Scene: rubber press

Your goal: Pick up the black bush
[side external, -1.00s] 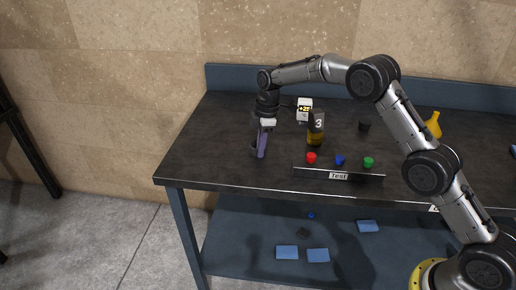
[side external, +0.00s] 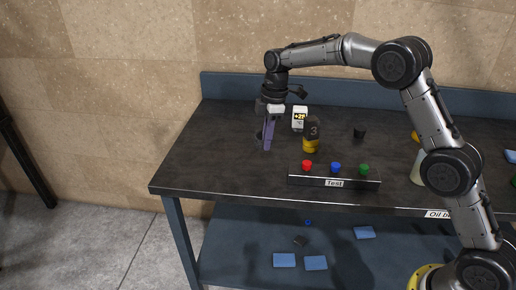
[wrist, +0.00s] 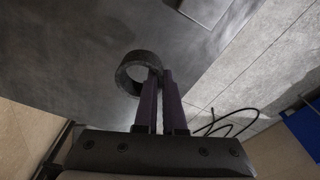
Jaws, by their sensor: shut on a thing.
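The black bush (wrist: 122,79) is a short, hollow ring in the wrist view. My gripper (wrist: 159,73) has its two long purple fingers close together, with the ring's wall between their tips. Most of the ring sticks out to the left of the fingers. In the side external view my gripper (side external: 267,145) points down over the left part of the dark table. The bush (side external: 259,137) shows there as a small dark shape at the left of the fingers. The gap between it and the table is hard to judge.
A white box marked +2 (side external: 299,124) and a black-and-yellow piece marked 3 (side external: 311,146) stand right of my gripper. A Test bar (side external: 310,180) with red, blue and green buttons lies near the front edge. A small black piece (side external: 359,132) stands farther right.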

